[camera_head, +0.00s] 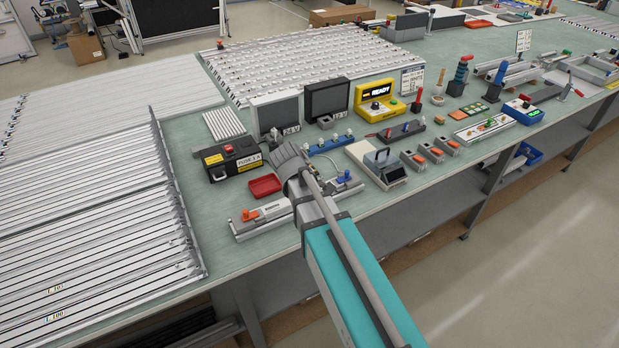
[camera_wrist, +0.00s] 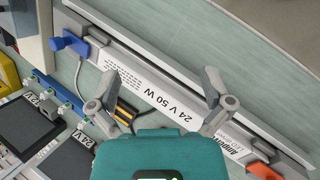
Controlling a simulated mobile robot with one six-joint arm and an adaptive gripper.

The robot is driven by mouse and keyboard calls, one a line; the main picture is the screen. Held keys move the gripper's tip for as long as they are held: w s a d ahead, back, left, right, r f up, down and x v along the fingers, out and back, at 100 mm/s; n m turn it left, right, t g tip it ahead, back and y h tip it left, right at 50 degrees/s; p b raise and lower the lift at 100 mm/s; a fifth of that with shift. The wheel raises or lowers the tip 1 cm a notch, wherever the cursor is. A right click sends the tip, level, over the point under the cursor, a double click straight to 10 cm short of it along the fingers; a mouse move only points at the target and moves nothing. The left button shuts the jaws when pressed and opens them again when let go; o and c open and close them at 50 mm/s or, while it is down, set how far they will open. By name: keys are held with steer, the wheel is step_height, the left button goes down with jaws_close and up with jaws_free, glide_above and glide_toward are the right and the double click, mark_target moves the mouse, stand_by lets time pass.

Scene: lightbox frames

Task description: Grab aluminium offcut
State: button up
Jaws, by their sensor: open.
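My gripper (camera_wrist: 160,88) is open, with its two fingers spread above a long aluminium rail (camera_wrist: 155,50). Nothing is held between them. The rail carries a white label reading "24 V 50 W", a blue clamp (camera_wrist: 68,43) at one end and an orange clamp (camera_wrist: 262,171) near the other. In the head view my gripper (camera_head: 291,163) is over the bench beside this rail (camera_head: 268,222), and my arm hides its middle. I cannot single out a separate loose aluminium offcut; several long aluminium profiles (camera_head: 90,250) lie at the left.
A red tray (camera_head: 265,186) and a black fuse box (camera_head: 232,160) stand left of my gripper. Monitors (camera_head: 327,98), a yellow READY box (camera_head: 378,102) and a grey meter (camera_head: 384,166) stand around it. A small black and yellow part (camera_wrist: 125,112) is near one finger.

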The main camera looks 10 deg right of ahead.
steer(key=w+a+n+h+b, duration=0.1)
steer(key=w+n, duration=0.1)
steer(key=w+a+f+n+t+h+b, duration=0.1)
steer(key=w+a+n+b, duration=0.1)
steer(key=w, duration=0.1)
steer(key=w+a+n+t+h+b, duration=0.1)
steer(key=w+a+n, duration=0.1)
steer(key=w+n, duration=0.1)
steer(key=shift+w+f+h+b, duration=0.25)
steer(key=shift+f+h+b, duration=0.15)
steer(key=w+a+n+h+b, duration=0.1)
steer(key=a+n, duration=0.1)
steer(key=w+a+n+t+h+b, duration=0.1)
steer(key=w+a+n, duration=0.1)
steer(key=w+a+r+n+t+h+b, duration=0.1)
steer(key=w+a+n, duration=0.1)
steer(key=shift+w+a+b, duration=0.1)
steer(key=shift+a+b, duration=0.2)
steer(key=shift+b, duration=0.05)
steer(key=shift+w+a+r+n+t, duration=0.1)
steer(key=shift+a+r+n+t, duration=0.15)
steer(key=shift+n+t, duration=0.05)
steer(key=shift+d, duration=0.1)
steer(key=shift+b+x, duration=1.65)
steer(key=shift+x, duration=2.65)
steer(key=shift+d, duration=0.1)
steer(key=shift+b+x, duration=1.05)
steer(key=shift+x, duration=1.45)
